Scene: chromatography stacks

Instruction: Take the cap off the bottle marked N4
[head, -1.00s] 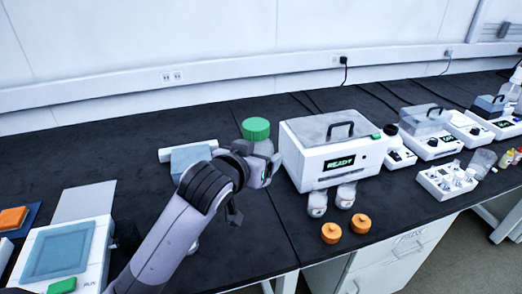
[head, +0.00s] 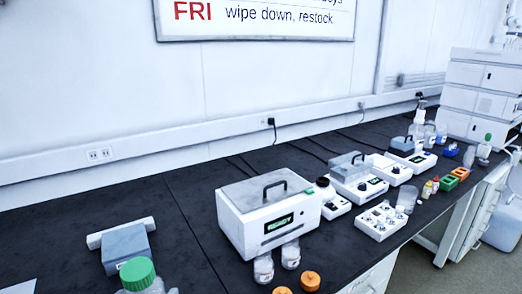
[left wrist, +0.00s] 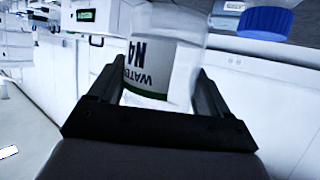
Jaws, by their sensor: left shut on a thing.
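A clear bottle with a green cap (head: 138,272) shows at the bottom left of the head view, cut off by the frame edge. In the left wrist view the bottle (left wrist: 165,65) fills the middle, its label reading WATER N4 upside down. My left gripper (left wrist: 155,85) is shut on this bottle, with one finger on each side of it. The cap is on the bottle in the head view; I cannot make it out in the wrist view. My right gripper is not in view.
A white box marked READY (head: 268,215) stands on the black bench, with two small jars (head: 264,267) and orange lids (head: 310,281) before it. A grey-topped device (head: 125,248) is at left. A blue cap (left wrist: 265,22) shows in the wrist view.

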